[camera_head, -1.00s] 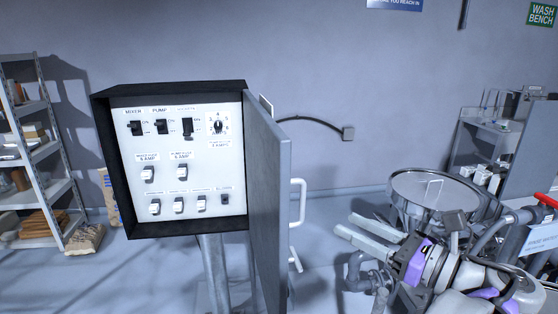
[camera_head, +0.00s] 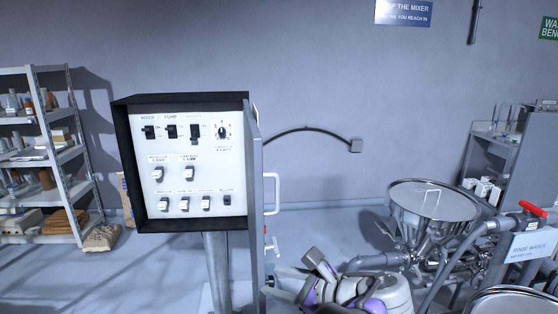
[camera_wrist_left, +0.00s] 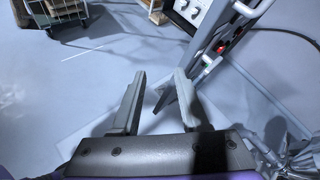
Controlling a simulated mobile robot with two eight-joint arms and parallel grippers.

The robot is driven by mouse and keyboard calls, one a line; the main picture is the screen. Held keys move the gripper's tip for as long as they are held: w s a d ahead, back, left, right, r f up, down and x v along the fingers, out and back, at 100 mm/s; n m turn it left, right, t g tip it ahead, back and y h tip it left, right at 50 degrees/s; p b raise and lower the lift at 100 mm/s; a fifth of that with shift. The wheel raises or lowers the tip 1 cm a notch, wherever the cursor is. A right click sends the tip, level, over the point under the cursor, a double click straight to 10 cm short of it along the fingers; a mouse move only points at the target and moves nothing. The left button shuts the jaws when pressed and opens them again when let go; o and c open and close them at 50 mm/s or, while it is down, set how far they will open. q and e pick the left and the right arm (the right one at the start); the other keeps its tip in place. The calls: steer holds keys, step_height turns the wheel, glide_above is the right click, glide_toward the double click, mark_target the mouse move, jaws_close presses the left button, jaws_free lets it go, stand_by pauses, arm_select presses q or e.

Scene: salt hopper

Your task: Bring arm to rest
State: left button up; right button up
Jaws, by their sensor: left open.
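My left gripper (camera_head: 278,284) is low in the head view, just right of the open door of the control box, with its fingers pointing left. My right gripper does not show.
The control box (camera_head: 122,160) stands on a post, its door (camera_head: 254,190) open nearly edge-on, with a white handle (camera_head: 277,190). A steel hopper (camera_head: 432,200) and a red-handled valve (camera_head: 533,208) are at right. Shelves (camera_head: 65,160) stand left. The floor (camera_head: 110,280) at lower left is clear.

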arm_select(q)
steer(key=s+a+f+n+g+h, duration=0.2)
steer(key=s+a+f+n, duration=0.2)
steer(key=a+f, duration=0.25)
steer(key=s+a+f+n+g+h, duration=0.2)
steer(key=s+a+f+n, duration=0.25)
steer(key=a+f, duration=0.2)
steer(key=s+a+f+n+t+h, duration=0.1)
steer(key=s+a+f+n+h, duration=0.3)
steer(key=s+f+n, duration=0.5)
step_height(320, 180, down, 3)
steer(key=n+h, duration=0.1)
steer(key=n, duration=0.4)
steer(key=shift+s, duration=0.4)
steer(key=shift+a, duration=0.1)
